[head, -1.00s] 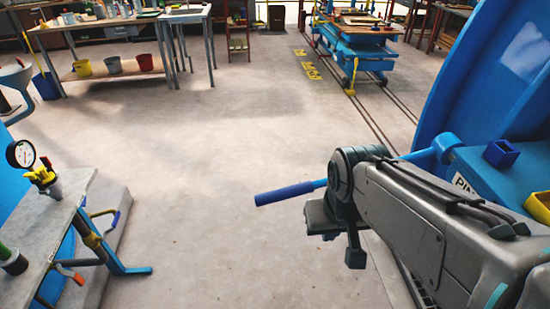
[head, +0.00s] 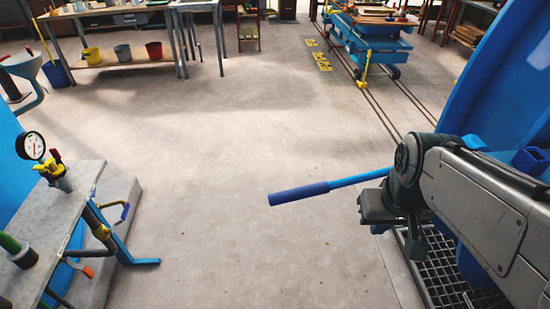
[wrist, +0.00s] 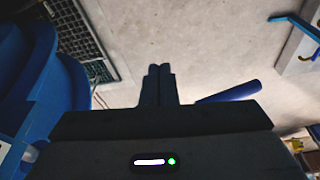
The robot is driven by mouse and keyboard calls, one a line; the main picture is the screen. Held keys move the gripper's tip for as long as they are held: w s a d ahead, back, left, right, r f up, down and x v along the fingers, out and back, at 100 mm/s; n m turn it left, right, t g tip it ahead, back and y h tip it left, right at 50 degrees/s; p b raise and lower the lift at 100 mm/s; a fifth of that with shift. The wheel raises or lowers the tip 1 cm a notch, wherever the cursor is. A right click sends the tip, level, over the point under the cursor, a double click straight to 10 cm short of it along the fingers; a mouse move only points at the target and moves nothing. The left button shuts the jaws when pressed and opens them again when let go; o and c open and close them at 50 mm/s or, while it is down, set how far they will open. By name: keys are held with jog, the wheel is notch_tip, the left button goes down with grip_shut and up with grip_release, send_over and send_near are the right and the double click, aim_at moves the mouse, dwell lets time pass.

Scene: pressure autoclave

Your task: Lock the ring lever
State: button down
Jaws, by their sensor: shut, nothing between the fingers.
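The ring lever is a blue bar with a darker blue grip (head: 299,193). It sticks out to the left from behind my arm in the head view, and its inner end is hidden. Its grip also shows in the wrist view (wrist: 232,92), just right of the fingers. My gripper (head: 415,248) points down beside the lever, on the vessel side of the grip. In the wrist view my gripper (wrist: 159,72) has its two fingers together and empty. Whether it touches the lever I cannot tell. The large blue vessel door or ring (head: 500,75) stands at the right edge.
A floor grating (head: 445,285) lies below my arm. A bench with a pressure gauge (head: 30,146) and valves stands at the left. A blue trolley (head: 370,45) stands on rails at the back. The middle floor is clear.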

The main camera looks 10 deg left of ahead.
jog(key=w+a+r+n+g+y+p, duration=0.1)
jog(key=w+a+r+n+g, duration=0.1)
jog(key=w+a+n, duration=0.5)
jog(key=w+a+r+n+g+y+p, duration=0.2)
jog(key=w+a+r+n+g, duration=0.1)
jog(key=w+a+n, duration=0.5)
jog(key=a+r+n, duration=0.1)
jog(key=a+n, duration=0.2)
jog(key=a, duration=0.4)
jog(key=shift+a, duration=0.4)
jog(key=shift+f, duration=0.1)
jog(key=x, duration=0.4)
jog(key=d+p+x, duration=0.1)
jog(key=x, duration=0.6)
jog(key=shift+d+f+p, duration=0.3)
jog(key=shift+f+p, duration=0.1)
jog(key=shift+f, duration=0.25)
jog(key=shift+d+f, duration=0.3)
jog(key=shift+f, duration=0.25)
jog(key=shift+f, duration=0.1)
